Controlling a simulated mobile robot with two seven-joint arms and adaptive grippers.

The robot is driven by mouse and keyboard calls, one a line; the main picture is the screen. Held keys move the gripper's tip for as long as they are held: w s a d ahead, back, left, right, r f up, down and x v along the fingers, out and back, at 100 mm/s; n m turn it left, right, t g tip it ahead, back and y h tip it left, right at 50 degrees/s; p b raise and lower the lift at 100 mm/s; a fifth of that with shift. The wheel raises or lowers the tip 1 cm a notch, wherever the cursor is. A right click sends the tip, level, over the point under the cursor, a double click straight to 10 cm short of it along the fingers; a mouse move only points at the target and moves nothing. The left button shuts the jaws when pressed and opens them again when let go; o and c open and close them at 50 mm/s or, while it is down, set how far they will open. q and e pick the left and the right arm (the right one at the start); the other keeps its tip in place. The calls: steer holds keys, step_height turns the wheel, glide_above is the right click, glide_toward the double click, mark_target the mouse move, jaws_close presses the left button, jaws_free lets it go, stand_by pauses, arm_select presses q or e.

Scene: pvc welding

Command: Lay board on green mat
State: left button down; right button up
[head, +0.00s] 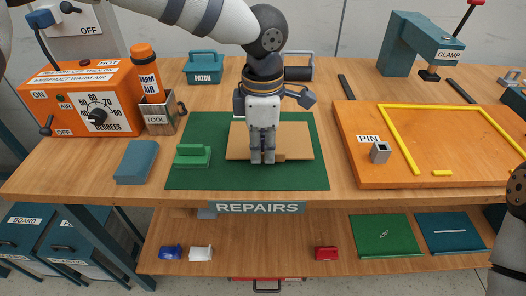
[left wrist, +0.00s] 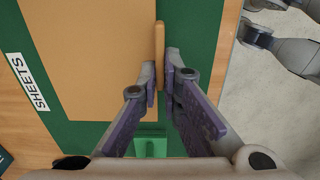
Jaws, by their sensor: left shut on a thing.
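The tan board (head: 295,138) is over the green mat (head: 310,178), flat and well inside its edges. I cannot tell whether it touches the mat or is slightly above. In the left wrist view the board (left wrist: 95,50) has a narrow raised strip (left wrist: 160,50) along one edge. My left gripper (head: 263,160) points down at the board's near edge; in the left wrist view its fingertips (left wrist: 161,83) are shut on that strip. The fingers hide part of the board in the head view. My right gripper is out of view; only its arm shows at the right edge.
A blue block (head: 136,162), tool holder (head: 160,115) and orange warm-air box (head: 85,100) are further left. An orange clamp board (head: 430,150) with yellow strips lies right. A shelf (head: 280,262) runs below.

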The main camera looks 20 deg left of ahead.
arm_select(q)
steer(key=shift+f, duration=0.65)
steer(key=shift+r, duration=0.1)
steer(key=c, duration=1.8)
jaws_free()
steer(key=shift+f, duration=0.2)
step_height(320, 180, up, 12)
steer(key=shift+r, duration=0.2)
